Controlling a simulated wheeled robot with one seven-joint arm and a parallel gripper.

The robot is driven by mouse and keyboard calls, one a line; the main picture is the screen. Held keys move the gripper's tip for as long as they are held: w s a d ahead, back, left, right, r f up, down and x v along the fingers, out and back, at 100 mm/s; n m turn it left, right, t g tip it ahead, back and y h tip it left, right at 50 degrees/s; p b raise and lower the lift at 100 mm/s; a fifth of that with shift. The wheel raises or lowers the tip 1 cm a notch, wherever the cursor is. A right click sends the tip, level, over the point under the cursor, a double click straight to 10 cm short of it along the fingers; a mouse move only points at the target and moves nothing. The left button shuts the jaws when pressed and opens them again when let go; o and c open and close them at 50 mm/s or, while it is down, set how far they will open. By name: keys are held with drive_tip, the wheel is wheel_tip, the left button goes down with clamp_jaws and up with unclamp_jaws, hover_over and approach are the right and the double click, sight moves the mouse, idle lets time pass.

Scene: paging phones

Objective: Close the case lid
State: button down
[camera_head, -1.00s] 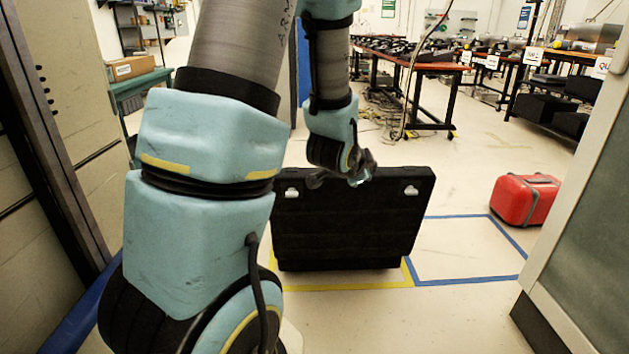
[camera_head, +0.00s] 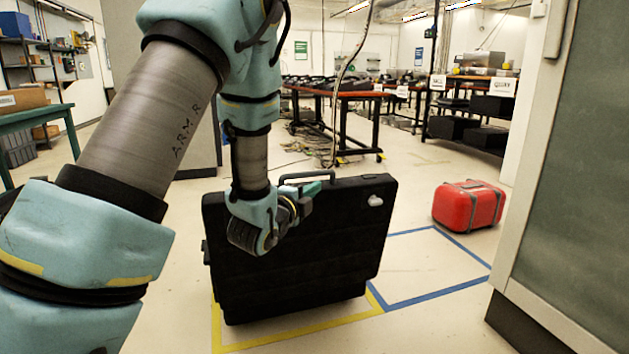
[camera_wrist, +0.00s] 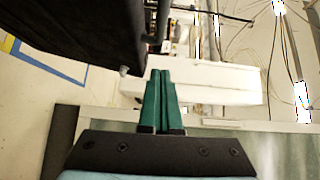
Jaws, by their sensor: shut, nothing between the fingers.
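A black case (camera_head: 310,260) stands upright on the floor in the head view, its broad side toward me and slightly tilted in the picture. I cannot tell how far the lid is open. My gripper (camera_head: 318,187) is at the case's top edge by the handle; its wrist hides the upper left of the panel. In the wrist view, the green fingers (camera_wrist: 160,90) are together and empty, with the dark case (camera_wrist: 75,25) to their upper left; contact is unclear.
Yellow tape (camera_head: 290,337) marks the floor around the case, and blue tape (camera_head: 430,300) marks a square to its right. A red case (camera_head: 468,205) lies behind that. A grey cabinet (camera_head: 570,190) stands close on the right. Tables (camera_head: 350,97) stand at the back.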

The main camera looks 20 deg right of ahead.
sight(325, 173)
drive_tip(key=shift+w+d+f+b, duration=0.15)
drive_tip(key=shift+w+d, duration=0.65)
drive_tip(key=shift+w, duration=0.4)
drive_tip(key=shift+w+d+r+b, duration=0.1)
drive_tip(key=shift+w+d, duration=0.75)
drive_tip(key=shift+w, duration=0.4)
drive_tip(key=shift+w+d+f+b, duration=0.15)
drive_tip(key=shift+w+d, duration=0.65)
drive_tip(key=shift+w, duration=0.4)
drive_tip(key=shift+r, duration=0.1)
